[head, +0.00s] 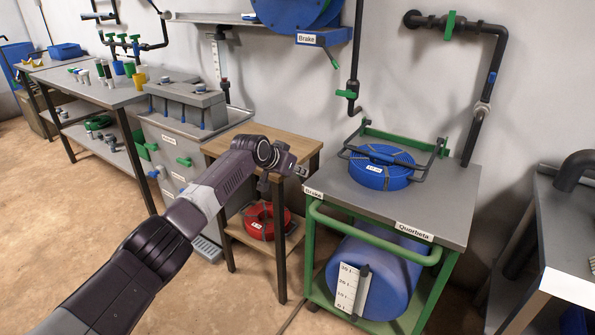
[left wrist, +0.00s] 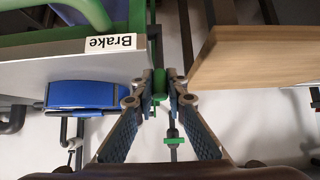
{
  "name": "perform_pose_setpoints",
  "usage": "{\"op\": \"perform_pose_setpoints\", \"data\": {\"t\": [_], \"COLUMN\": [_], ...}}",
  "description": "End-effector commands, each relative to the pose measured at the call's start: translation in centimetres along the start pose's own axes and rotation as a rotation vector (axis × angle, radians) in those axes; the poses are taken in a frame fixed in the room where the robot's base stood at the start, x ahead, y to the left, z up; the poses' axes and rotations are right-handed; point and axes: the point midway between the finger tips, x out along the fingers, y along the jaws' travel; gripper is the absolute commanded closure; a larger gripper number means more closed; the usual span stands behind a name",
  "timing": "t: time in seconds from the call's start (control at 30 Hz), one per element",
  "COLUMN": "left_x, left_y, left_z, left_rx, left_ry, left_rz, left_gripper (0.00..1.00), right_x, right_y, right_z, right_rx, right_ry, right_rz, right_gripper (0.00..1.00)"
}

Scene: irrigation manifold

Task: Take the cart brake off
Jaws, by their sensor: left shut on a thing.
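The cart (head: 455,215) has a green frame and a grey top, with a "Brake" label at its left front corner. The label also shows in the left wrist view (left wrist: 108,43), beside the cart's edge. My left gripper (head: 303,171) is over the gap between the cart and the wooden table. In the left wrist view my left gripper (left wrist: 160,88) is shut on a small green brake handle (left wrist: 160,82) near that label. The handle is hidden behind the gripper in the head view. My right gripper is not in view.
The wooden table (head: 285,147) stands close left of the cart, with a red hose coil (head: 262,222) on its lower shelf. A blue reel (head: 380,174) sits on the cart top and a blue drum (head: 385,280) below. Floor is clear in front.

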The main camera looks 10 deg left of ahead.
Motion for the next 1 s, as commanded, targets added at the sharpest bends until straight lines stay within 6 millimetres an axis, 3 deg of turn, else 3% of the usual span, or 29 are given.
{"op": "perform_pose_setpoints", "data": {"t": [0.67, 0.7, 0.83, 1.0], "left_x": [-0.19, -0.20, -0.13, -0.05], "left_y": [-0.08, -0.07, -0.07, -0.06], "left_z": [-1.11, -1.13, -0.90, -0.66], "left_rx": [0.003, 0.003, 0.002, 0.001], "left_ry": [-0.019, -0.019, -0.023, -0.028], "left_rz": [-0.003, -0.003, -0.002, -0.002], "left_gripper": [1.00, 0.85, 0.71, 0.70], "right_x": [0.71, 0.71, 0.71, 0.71], "right_y": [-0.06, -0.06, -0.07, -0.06], "right_z": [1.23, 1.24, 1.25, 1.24], "right_rx": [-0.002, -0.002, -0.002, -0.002], "right_ry": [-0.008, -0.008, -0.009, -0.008], "right_rz": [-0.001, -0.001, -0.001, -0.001], "right_gripper": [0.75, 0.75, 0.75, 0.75]}}
